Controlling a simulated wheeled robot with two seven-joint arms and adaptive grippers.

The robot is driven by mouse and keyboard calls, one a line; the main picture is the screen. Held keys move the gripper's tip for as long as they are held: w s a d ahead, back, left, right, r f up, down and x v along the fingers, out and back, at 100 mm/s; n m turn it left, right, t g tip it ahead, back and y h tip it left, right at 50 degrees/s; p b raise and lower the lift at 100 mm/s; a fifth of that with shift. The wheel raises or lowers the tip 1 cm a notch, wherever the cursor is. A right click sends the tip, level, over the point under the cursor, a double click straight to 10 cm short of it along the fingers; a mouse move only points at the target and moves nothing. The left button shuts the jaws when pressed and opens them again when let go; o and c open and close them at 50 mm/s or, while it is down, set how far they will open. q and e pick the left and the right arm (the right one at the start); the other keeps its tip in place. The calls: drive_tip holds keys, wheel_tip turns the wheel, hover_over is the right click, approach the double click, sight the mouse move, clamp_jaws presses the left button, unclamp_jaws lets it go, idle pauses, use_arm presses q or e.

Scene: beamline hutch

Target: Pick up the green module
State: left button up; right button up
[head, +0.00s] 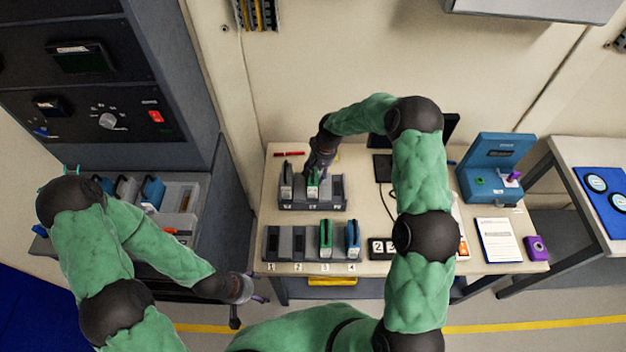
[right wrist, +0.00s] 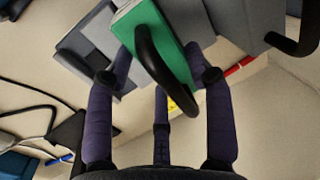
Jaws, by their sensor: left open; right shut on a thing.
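A green module (head: 312,187) stands in the back rack (head: 330,207) on the table, beside a grey module (head: 287,182). My right gripper (head: 317,172) reaches down from above and is shut on it. In the right wrist view the green module (right wrist: 172,50) has a black loop handle, with my right gripper's (right wrist: 160,77) dark fingers on either side of it. Whether it is clear of its slot I cannot tell. Another green module (head: 325,240) stands in slot 3 of the numbered front rack (head: 298,257). My left gripper (head: 248,292) is open and empty, low beyond the table's left front corner.
A blue module (head: 352,235) stands in slot 4 of the front rack. A blue device (head: 495,170), a clipboard (head: 498,241) and a purple box (head: 537,247) are on the table's right. A red pen (head: 289,153) lies behind the back rack. A grey cabinet stands at left.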

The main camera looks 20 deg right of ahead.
sight(316, 173)
drive_tip(key=shift+r, duration=0.45)
drive_tip(key=shift+c, duration=0.7)
wheel_tip(316, 173, up, 2)
drive_tip(key=shift+r, duration=0.25)
clamp_jaws()
drive_tip(key=s+a+r, duration=0.1)
drive_tip(key=a+r, duration=0.1)
drive_tip(key=r, duration=0.1)
drive_tip(key=s+a+r, duration=0.1)
drive_tip(key=shift+s+a+r, duration=0.15)
drive_tip(key=shift+s+r, duration=0.15)
drive_tip(key=shift+r, duration=0.1)
drive_tip(key=s+a+r, duration=0.4)
drive_tip(key=s+a, duration=0.2)
drive_tip(key=a, duration=0.1)
drive_tip(key=shift+s+a+r, duration=0.15)
drive_tip(key=shift+s+r, duration=0.2)
drive_tip(key=shift+r, duration=0.05)
